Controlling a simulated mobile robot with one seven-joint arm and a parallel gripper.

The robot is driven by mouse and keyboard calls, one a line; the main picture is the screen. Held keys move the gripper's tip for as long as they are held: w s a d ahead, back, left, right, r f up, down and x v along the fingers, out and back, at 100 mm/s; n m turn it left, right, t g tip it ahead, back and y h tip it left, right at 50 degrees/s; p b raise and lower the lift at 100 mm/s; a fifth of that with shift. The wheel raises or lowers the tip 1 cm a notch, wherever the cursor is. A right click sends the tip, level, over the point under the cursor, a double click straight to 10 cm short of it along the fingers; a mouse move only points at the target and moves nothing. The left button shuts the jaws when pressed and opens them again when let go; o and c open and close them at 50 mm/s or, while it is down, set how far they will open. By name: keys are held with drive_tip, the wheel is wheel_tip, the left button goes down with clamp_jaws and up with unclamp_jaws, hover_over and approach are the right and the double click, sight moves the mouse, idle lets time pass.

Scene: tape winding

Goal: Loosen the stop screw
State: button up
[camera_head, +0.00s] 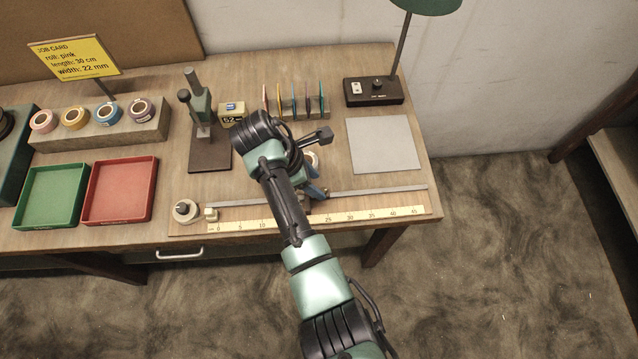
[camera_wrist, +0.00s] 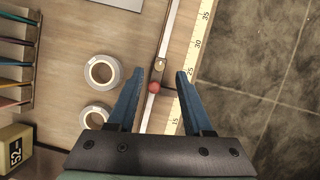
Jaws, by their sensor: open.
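The stop screw has a red knob (camera_wrist: 154,88) and shows in the wrist view on the stop (camera_wrist: 161,65), a small block on the metal rail. My gripper (camera_wrist: 160,72) is open, with one blue finger on each side of the rail. The red knob lies between the fingers in the picture, with gaps on both sides; no contact shows. In the head view my gripper (camera_head: 316,184) is over the middle of the rail (camera_head: 374,190), and my arm hides much of the stop area. The scale (camera_head: 375,214) runs along the rail's near side.
Two pale tape rolls (camera_wrist: 102,71) lie left of the rail in the wrist view. A dark stand (camera_head: 205,150), a green tray (camera_head: 52,196) and a red tray (camera_head: 121,192) stand to the left. A grey plate (camera_head: 383,145) lies at the right. The table's front edge is close to the scale.

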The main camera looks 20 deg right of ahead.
sight(323, 190)
drive_tip(key=shift+x, duration=1.6)
clamp_jaws()
